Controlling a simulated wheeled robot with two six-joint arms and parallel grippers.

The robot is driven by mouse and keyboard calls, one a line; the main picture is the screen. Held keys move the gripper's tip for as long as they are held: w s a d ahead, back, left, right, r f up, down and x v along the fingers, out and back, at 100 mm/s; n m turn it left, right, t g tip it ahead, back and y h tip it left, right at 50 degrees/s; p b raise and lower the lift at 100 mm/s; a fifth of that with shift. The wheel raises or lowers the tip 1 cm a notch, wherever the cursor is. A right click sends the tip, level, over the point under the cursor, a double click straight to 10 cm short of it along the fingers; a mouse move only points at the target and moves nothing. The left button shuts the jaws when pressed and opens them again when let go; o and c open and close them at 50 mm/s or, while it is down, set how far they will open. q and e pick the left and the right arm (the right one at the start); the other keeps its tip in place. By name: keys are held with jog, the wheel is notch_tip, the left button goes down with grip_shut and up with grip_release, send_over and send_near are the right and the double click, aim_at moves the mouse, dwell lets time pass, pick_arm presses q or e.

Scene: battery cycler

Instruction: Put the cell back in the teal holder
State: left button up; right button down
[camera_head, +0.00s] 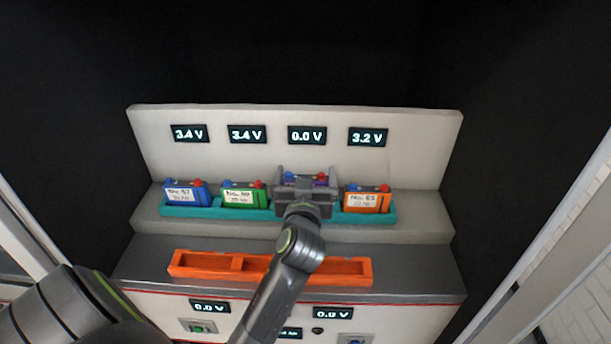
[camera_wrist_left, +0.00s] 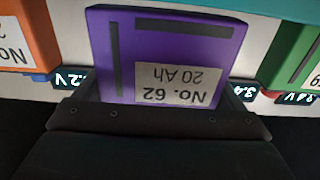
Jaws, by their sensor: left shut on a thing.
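The teal holder (camera_head: 232,214) is a long tray on the upper shelf. My left gripper (camera_head: 305,190) is over its third place from the left, shut on the purple cell (camera_head: 320,179). The gripper hides most of this cell in the head view. In the left wrist view the purple cell (camera_wrist_left: 170,50) fills the middle, its label "No. 62, 20 Ah" upside down. The jaws (camera_wrist_left: 160,105) are at its lower edge there. I cannot tell whether the cell is fully seated. My right gripper is not in view.
A blue cell (camera_head: 186,193), a green cell (camera_head: 244,194) and an orange cell (camera_head: 367,199) stand in the teal holder. Displays above read 3.4, 3.4, 0.0 (camera_head: 307,135) and 3.2 V. An empty orange tray (camera_head: 205,265) lies on the lower ledge.

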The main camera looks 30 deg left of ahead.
pick_arm(q)
jog(key=shift+f+b, duration=0.4)
jog(key=shift+f, duration=0.1)
jog(key=o, duration=0.9)
jog(key=shift+o, duration=0.2)
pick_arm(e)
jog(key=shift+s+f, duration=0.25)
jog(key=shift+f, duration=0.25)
pick_arm(q)
jog(key=shift+r, duration=0.1)
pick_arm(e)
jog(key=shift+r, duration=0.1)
